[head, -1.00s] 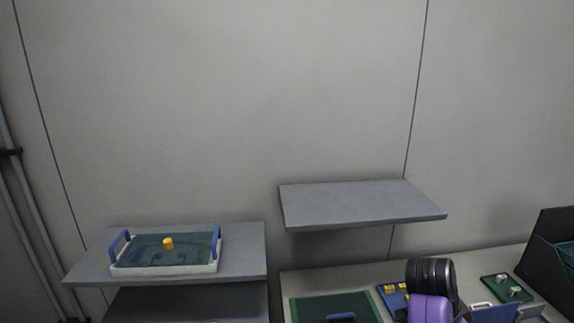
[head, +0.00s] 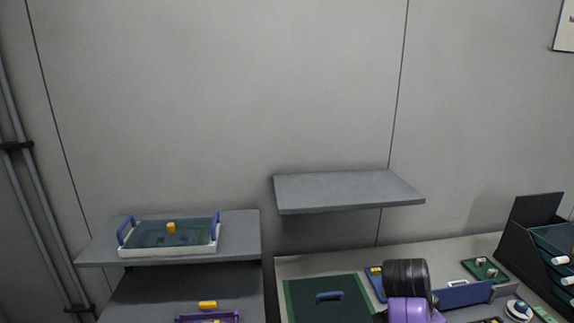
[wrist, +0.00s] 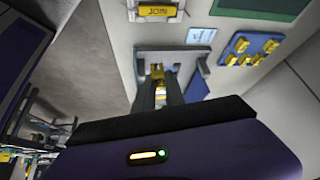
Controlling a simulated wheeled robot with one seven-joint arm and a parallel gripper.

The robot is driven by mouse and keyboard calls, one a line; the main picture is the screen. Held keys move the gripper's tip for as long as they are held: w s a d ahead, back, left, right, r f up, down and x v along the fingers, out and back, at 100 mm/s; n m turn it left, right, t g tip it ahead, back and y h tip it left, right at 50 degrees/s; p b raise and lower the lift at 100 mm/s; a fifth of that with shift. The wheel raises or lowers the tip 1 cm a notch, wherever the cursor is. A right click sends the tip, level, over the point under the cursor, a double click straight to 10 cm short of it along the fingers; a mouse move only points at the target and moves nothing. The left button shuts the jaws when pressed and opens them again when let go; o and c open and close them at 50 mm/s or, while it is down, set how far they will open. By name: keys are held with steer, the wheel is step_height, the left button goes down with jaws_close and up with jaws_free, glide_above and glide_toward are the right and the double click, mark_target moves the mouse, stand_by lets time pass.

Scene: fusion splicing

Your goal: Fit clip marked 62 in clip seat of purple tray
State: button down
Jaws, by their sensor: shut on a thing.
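In the wrist view my gripper (wrist: 160,92) is shut on a small yellow clip (wrist: 157,73); any number on it cannot be read. The clip is in front of a grey holder with upright sides, and I cannot tell whether they touch. In the head view a purple tray (head: 207,318) shows at the bottom edge, on the lower left unit, mostly cut off. A yellow block (head: 207,305) shows at its far side. My gripper's fingers are not visible in the head view.
A blue pad (wrist: 252,50) holds several yellow clips. A yellow JOIN label (wrist: 157,12) is above the grey holder. In the head view, a white tray with blue handles (head: 168,250) stands on the left shelf, a green mat (head: 300,300) lies on the bench, and a dark rack (head: 530,215) is at right.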

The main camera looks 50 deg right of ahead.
steer(key=w+a+f+n+t+y, duration=0.1)
steer(key=w+a+f+n+t, duration=0.15)
steer(key=w+a+n, duration=0.7)
steer(key=w+a+f+n+t, duration=0.1)
steer(key=w+a+n+t, duration=0.3)
steer(key=w+a, duration=0.55)
steer(key=w+a+f+n+t+y, duration=0.15)
steer(key=w+a+n, duration=0.3)
steer(key=a, duration=0.45)
steer(key=w+a+f+n+t+y, duration=0.1)
steer(key=w+a+f+n+y, duration=0.15)
steer(key=a+n, duration=0.4)
steer(key=s+a+f+b, duration=0.1)
steer(key=s+f+b, duration=0.1)
steer(key=f+b, duration=0.3)
steer(key=s+a+f+m+b, duration=0.1)
steer(key=f+b, duration=0.4)
steer(key=f, duration=0.5)
steer(key=shift+s+a, duration=0.4)
steer(key=shift+s, duration=0.05)
